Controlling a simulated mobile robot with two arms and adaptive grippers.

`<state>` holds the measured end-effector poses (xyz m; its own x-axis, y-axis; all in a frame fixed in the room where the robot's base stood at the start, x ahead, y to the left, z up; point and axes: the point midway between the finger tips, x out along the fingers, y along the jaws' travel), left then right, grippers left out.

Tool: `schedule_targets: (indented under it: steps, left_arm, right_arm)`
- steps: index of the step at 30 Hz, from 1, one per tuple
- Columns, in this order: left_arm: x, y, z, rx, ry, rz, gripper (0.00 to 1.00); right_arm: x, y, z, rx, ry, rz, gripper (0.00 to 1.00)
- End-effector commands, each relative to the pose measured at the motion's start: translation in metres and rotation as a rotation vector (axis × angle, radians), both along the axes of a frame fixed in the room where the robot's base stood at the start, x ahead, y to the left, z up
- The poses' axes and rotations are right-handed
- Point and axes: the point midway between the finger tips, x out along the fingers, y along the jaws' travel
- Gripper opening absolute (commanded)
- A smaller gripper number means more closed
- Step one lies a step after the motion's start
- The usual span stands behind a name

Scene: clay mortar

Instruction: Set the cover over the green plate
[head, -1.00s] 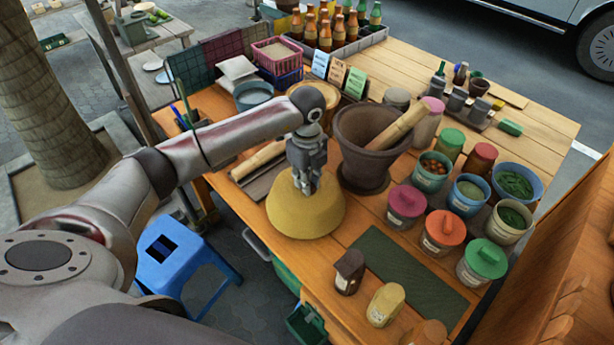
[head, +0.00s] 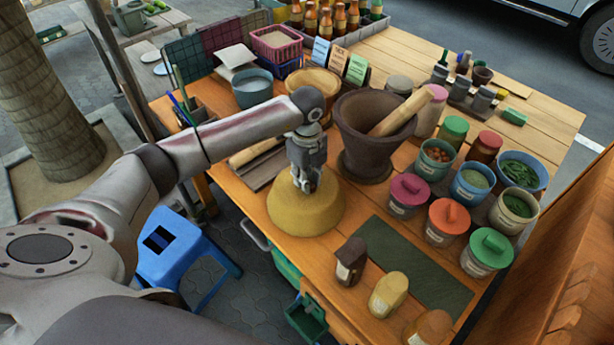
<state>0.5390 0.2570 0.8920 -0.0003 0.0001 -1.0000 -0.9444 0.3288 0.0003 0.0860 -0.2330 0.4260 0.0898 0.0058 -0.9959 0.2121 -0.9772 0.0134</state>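The cover (head: 305,212) is a yellow, woven-looking dome at the table's front left edge. My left gripper (head: 306,186) points down at its top, with the fingers close together on it; the knob between them is mostly hidden. I cannot tell whether the cover's rim touches the table or hangs just above it. I see no green plate; the cover or my arm may hide it. My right gripper is not in view.
A dark mortar with pestle (head: 367,140) stands right behind the cover. A dark green mat (head: 415,268) lies to the right, with small jars (head: 388,294) in front and lidded tubs (head: 447,220) behind. A blue stool (head: 178,258) stands left of the table.

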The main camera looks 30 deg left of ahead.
Motion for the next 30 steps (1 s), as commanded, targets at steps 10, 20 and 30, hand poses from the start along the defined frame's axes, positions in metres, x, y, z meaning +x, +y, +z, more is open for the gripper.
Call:
schedule_targets:
  steps: [10, 20, 30]
  left_arm:
    - [0.0, 0.0, 0.0, 0.0, 0.0, 0.0, 0.41]
    - [0.001, 0.001, 0.032, 0.001, -0.003, 0.0, 0.41]
    - [0.001, 0.0, 0.1, -0.001, -0.003, -0.001, 0.41]
  right_arm:
    - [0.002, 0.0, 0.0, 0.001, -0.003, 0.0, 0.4]
    - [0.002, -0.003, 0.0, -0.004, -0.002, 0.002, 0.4]
    - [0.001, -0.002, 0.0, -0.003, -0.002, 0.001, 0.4]
